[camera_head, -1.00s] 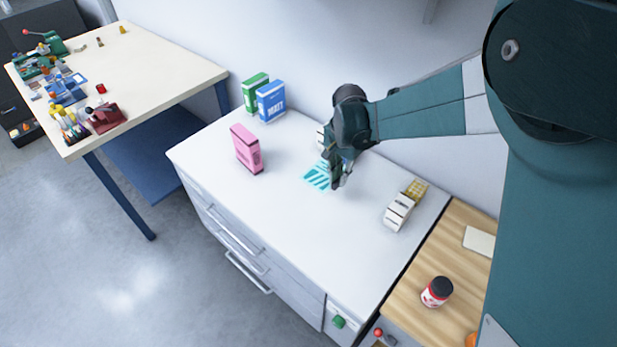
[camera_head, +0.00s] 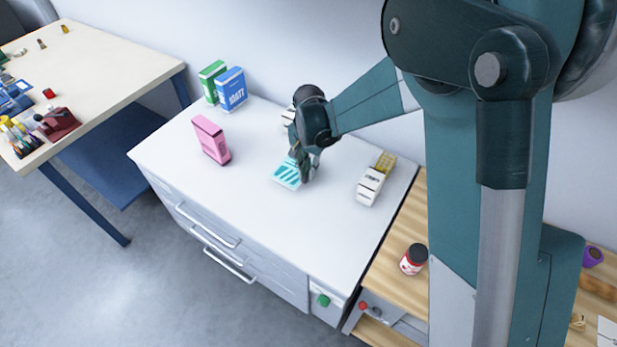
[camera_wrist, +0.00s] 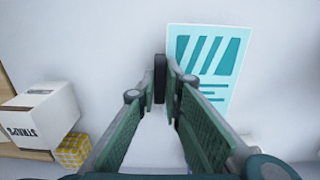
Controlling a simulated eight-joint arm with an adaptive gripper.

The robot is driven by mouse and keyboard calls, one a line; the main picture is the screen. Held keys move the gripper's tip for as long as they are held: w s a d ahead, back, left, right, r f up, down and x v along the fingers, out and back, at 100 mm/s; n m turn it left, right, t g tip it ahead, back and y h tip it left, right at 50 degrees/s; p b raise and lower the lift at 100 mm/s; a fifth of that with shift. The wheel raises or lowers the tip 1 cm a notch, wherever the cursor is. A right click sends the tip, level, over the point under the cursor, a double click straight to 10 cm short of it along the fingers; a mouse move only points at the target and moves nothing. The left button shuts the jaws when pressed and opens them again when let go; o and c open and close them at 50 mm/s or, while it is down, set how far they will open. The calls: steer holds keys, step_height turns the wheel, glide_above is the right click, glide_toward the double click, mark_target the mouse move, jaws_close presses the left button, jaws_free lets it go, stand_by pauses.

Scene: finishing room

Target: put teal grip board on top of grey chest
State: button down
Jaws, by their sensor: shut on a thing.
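The teal grip board (camera_head: 287,173) is a flat pale-teal panel with darker stripes. In the wrist view the board (camera_wrist: 207,58) is just beyond my fingertips, to the right. My gripper (camera_head: 304,177) points down at the board's right edge. In the wrist view my gripper (camera_wrist: 167,88) is shut on a narrow dark upright piece at the board's edge, apparently its grip. The grey chest (camera_head: 250,212) is a pale drawer unit with a wide flat top. The board is over its middle, on or very close to the top; I cannot tell which.
On the chest top stand a pink box (camera_head: 211,140), a green box (camera_head: 211,80), a blue box (camera_head: 232,89) and a white carton (camera_head: 370,186) beside a yellow item (camera_head: 385,161). A jar (camera_head: 413,259) stands on the wooden surface to the right. The chest's front top is clear.

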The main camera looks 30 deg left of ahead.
steer(key=shift+f, duration=1.7)
steer(key=shift+f+b, duration=0.1)
steer(key=shift+b, duration=0.2)
steer(key=c, duration=2.5)
jaws_free()
steer(key=shift+o, duration=0.2)
step_height(320, 180, up, 12)
steer(key=shift+r+p, duration=0.15)
steer(key=shift+p, duration=0.6)
steer(key=shift+d, duration=0.1)
